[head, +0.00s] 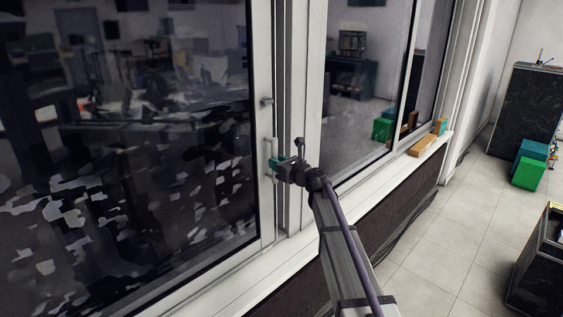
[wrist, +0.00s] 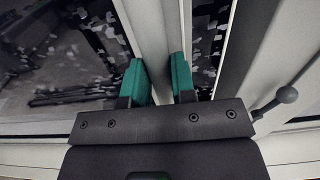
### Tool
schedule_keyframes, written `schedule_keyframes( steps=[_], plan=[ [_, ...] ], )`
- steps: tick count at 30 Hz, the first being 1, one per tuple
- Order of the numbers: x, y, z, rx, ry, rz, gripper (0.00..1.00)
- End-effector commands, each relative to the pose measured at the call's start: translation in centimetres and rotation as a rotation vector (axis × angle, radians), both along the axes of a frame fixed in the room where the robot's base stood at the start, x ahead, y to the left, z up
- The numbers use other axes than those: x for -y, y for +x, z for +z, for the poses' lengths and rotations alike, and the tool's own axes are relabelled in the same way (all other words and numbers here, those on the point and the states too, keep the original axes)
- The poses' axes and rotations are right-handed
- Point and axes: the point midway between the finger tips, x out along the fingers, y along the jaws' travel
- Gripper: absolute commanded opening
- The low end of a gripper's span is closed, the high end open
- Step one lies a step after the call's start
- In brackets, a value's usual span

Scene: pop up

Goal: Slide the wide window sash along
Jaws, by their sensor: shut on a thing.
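The wide window sash (head: 258,60) fills the left of the head view, with a pale frame and dark glass carrying a grey camouflage-like pattern. A slim upright handle (head: 274,146) stands on its right stile. My gripper (head: 276,163) is at the lower part of this handle, with its green fingers shut on it. In the wrist view, the two green fingers (wrist: 159,78) stand on either side of a pale upright bar (wrist: 156,35). The exact contact is partly hidden by the fingers and the gripper body.
A second pane (head: 362,90) lies right of the sash. Orange (head: 423,145) and green blocks sit on the sill. A knobbed lever (wrist: 287,95) is right of my gripper. A dark cabinet (head: 525,105) and green box (head: 528,173) stand far right. The tiled floor between is clear.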

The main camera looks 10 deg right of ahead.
Motion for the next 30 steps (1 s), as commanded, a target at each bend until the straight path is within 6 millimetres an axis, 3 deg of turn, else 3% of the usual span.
schedule_keyframes(
  steps=[21, 22, 30],
  plan=[
    [-4.0, -3.0, 0.0, 0.000, -0.001, 0.003, 0.04],
    [-4.0, -3.0, 0.0, 0.000, -0.001, 0.002, 0.26],
    [-3.9, -2.9, 0.0, 0.000, 0.000, 0.001, 0.52]
  ],
)
